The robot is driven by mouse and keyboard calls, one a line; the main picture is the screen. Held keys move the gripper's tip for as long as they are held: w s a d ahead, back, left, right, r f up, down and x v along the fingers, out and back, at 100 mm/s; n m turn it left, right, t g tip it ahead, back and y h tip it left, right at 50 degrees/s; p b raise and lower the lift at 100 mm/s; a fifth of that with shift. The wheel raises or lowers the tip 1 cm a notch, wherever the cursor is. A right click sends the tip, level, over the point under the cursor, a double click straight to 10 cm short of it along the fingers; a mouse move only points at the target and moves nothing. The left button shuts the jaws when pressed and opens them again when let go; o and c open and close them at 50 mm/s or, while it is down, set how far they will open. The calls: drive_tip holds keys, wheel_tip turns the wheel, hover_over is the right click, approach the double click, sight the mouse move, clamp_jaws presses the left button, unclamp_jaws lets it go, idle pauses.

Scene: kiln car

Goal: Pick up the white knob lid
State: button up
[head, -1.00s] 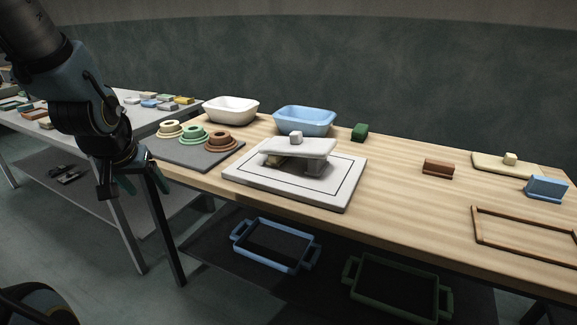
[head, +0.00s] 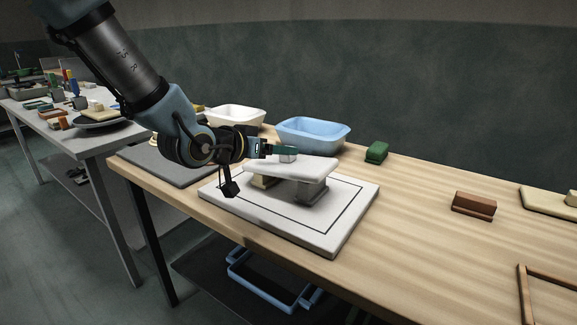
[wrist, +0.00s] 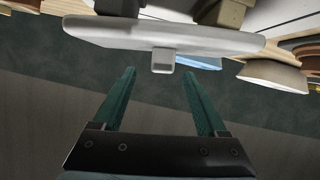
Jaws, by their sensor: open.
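The white knob lid (head: 305,168) is a flat pale slab with a small square knob (head: 288,158) on top. It rests on a beige block (head: 265,182) and a grey block (head: 312,193) above a white board (head: 345,222). My gripper (head: 284,150) is open and empty at the knob, reaching in from the left and partly covering it. In the wrist view, the lid (wrist: 165,38) appears upside down. Its knob (wrist: 162,64) lies between the lines of the two green fingers, just beyond the tips of my gripper (wrist: 160,76).
A white bowl (head: 235,116) and a blue bowl (head: 312,135) stand behind the lid. A green block (head: 377,152) and a brown block (head: 474,206) sit to the right, with bare wood between. A grey mat (head: 165,165) lies to the left, partly behind my arm.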

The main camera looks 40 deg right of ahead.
drive_tip(key=x, duration=0.5)
drive_tip(key=shift+w+a, duration=0.1)
drive_tip(key=shift+w, duration=0.05)
drive_tip(key=shift+c, duration=0.2)
clamp_jaws()
idle(1.0)
